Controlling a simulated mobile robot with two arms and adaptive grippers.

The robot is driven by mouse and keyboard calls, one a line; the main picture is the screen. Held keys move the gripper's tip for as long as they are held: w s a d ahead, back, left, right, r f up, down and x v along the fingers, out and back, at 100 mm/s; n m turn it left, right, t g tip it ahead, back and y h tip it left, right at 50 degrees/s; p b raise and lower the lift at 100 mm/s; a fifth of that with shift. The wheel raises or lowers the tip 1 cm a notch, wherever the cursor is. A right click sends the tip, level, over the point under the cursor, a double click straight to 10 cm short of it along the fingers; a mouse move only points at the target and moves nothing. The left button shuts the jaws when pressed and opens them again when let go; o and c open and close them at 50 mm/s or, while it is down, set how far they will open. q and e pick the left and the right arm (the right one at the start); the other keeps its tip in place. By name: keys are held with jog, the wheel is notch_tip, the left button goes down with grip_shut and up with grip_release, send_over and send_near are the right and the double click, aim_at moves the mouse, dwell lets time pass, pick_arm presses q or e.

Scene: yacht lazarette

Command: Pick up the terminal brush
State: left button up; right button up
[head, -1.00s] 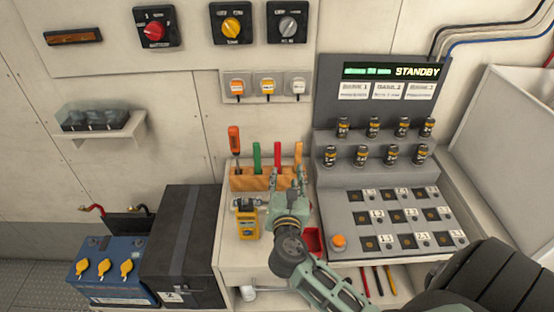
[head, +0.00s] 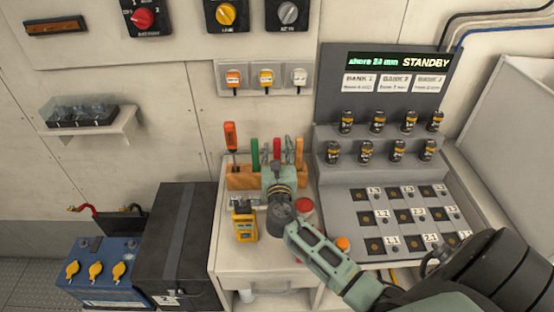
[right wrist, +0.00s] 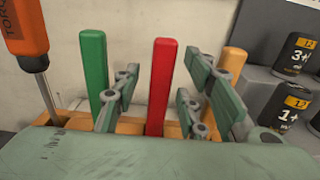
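A wooden rack (head: 240,178) on the bench holds several upright tools: an orange screwdriver (head: 231,137), a green handle (head: 255,154), a red handle (head: 277,150) and a light-orange handle (head: 299,152). Their lower ends are hidden in the rack, and I cannot tell from a label which is the terminal brush. My right gripper (head: 279,165) is at the rack. In the right wrist view its open fingers (right wrist: 157,95) stand on either side of the red handle (right wrist: 161,88), with visible gaps. The green handle (right wrist: 94,65) is just outside the left finger. My left gripper is not in view.
A yellow meter (head: 244,226) stands left of my right gripper, and a red round object (head: 304,206) lies right of it. The grey console (head: 345,185) with small cylinders is to the right. A black box (head: 170,255) and blue battery (head: 105,250) are at left.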

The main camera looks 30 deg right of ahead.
jog(key=c, duration=0.7)
grip_shut()
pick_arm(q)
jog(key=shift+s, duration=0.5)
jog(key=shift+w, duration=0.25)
pick_arm(e)
jog(key=shift+r, duration=0.1)
